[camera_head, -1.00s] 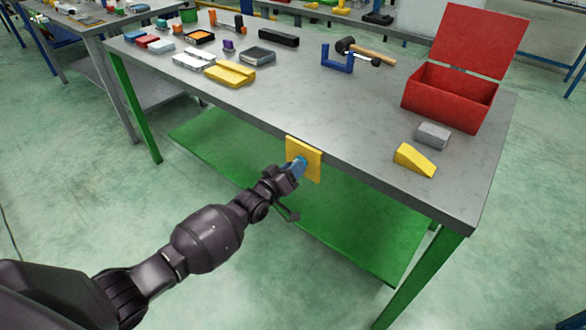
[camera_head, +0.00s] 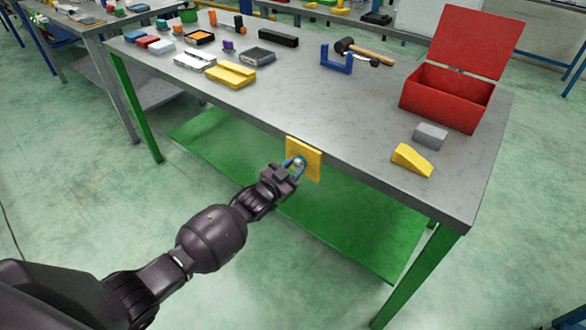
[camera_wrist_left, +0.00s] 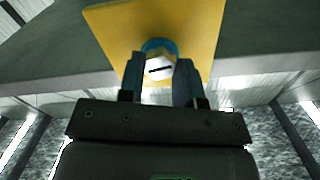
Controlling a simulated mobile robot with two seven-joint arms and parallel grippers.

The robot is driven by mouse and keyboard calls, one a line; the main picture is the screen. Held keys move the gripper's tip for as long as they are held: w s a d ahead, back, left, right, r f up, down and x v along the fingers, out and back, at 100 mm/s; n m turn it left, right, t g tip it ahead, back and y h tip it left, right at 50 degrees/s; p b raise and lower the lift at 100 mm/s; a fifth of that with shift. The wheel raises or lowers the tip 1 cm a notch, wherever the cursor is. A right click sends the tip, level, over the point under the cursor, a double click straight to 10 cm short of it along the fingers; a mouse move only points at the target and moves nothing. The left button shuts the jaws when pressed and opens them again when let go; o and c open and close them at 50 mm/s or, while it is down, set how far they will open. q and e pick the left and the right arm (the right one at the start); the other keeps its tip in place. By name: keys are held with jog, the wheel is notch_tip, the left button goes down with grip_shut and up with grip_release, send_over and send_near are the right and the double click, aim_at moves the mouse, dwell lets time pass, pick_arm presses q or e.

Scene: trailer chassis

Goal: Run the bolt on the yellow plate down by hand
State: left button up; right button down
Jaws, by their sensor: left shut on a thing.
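The yellow plate (camera_head: 311,170) is fixed upright on the front edge of the workbench. It also fills the top of the left wrist view (camera_wrist_left: 207,22). The bolt (camera_wrist_left: 159,68) has a pale head with a dark line across it, and a blue ring (camera_wrist_left: 158,45) sits around it against the plate. My left gripper (camera_head: 297,162) faces the plate, with one blue-grey finger on each side of the bolt head. It is shut on the bolt. The bolt's shank is hidden. My right gripper is not in view.
The grey benchtop (camera_head: 300,105) holds an open red toolbox (camera_head: 440,107), a yellow wedge (camera_head: 412,160), a grey block (camera_head: 431,135), a hammer (camera_head: 366,51) and a yellow block (camera_head: 230,74). A green shelf (camera_head: 350,220) lies below. The floor in front is clear.

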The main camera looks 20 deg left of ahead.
pick_arm(q)
jog(key=m, duration=0.3)
jog(key=shift+s+f+m, duration=0.15)
jog(key=shift+f+m, duration=0.1)
jog(key=shift+m, duration=0.05)
jog(key=m, duration=0.3)
jog(key=shift+m, duration=0.3)
jog(key=m+b, duration=0.1)
jog(key=m, duration=0.2)
jog(key=shift+m, duration=1.8)
jog(key=shift+b, duration=0.3)
jog(key=o, duration=0.9)
jog(key=shift+r, duration=0.2)
